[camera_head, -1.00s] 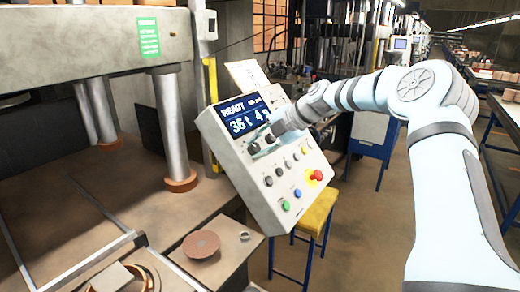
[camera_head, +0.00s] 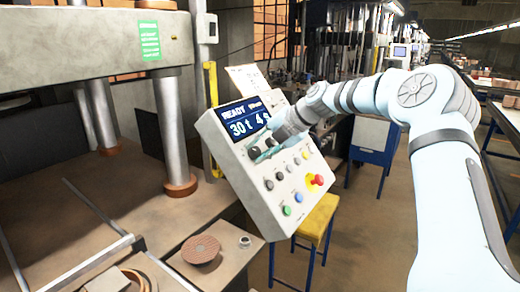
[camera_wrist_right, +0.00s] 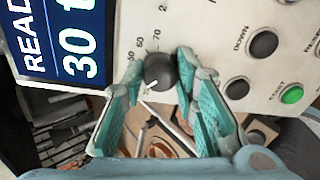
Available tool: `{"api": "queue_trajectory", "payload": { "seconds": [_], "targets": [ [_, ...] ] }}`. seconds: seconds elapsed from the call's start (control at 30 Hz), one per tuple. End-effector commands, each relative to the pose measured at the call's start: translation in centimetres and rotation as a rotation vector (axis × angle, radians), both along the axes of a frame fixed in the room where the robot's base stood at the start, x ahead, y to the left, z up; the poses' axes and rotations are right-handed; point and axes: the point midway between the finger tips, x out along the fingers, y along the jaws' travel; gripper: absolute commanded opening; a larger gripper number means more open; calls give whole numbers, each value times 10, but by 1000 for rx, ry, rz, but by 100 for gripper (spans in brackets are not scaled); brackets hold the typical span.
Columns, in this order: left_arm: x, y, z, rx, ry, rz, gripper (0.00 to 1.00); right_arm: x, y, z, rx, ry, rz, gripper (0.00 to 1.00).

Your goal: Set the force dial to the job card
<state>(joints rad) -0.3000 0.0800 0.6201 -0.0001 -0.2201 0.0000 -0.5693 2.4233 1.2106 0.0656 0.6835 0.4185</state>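The control panel (camera_head: 225,170) has a blue display (camera_head: 243,122) reading "READY" and "30 t 4 s". The black force dial (camera_head: 254,152) is below the display. In the right wrist view the force dial (camera_wrist_right: 160,71) has a white pointer mark and scale numbers around it. My right gripper (camera_head: 262,149) reaches it from the right. My left gripper is out of view.
Below the dials are several buttons, including a green one (camera_head: 287,210) and a red emergency stop (camera_head: 317,180). A yellow stool (camera_head: 318,216) stands under the panel. The press (camera_head: 90,40) is at the left, with a brown disc (camera_head: 201,249) on its bench.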

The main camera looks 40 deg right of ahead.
Motion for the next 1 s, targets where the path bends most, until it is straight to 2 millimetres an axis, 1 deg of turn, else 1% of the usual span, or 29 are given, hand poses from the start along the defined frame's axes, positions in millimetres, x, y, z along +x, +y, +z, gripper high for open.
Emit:
{"api": "queue_trajectory", "payload": {
  "seconds": [0.03,0.1,0.13,0.47,0.57,0.8,0.9,1.0],
  "targets": [
    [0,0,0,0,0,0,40,-2,2,-5,4,13,7,34],
    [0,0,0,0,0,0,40,-2,2,-4,4,12,6,45],
    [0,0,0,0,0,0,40,-2,2,-4,3,11,6,47],
    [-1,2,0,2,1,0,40,-3,0,1,3,4,3,47],
    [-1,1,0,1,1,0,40,-12,-3,11,4,0,3,47],
    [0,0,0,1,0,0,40,-56,-18,57,4,-1,4,47],
    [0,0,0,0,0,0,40,-71,-23,72,3,2,4,47],
    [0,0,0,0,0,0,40,-80,-26,79,2,5,4,47]
  ]
}}
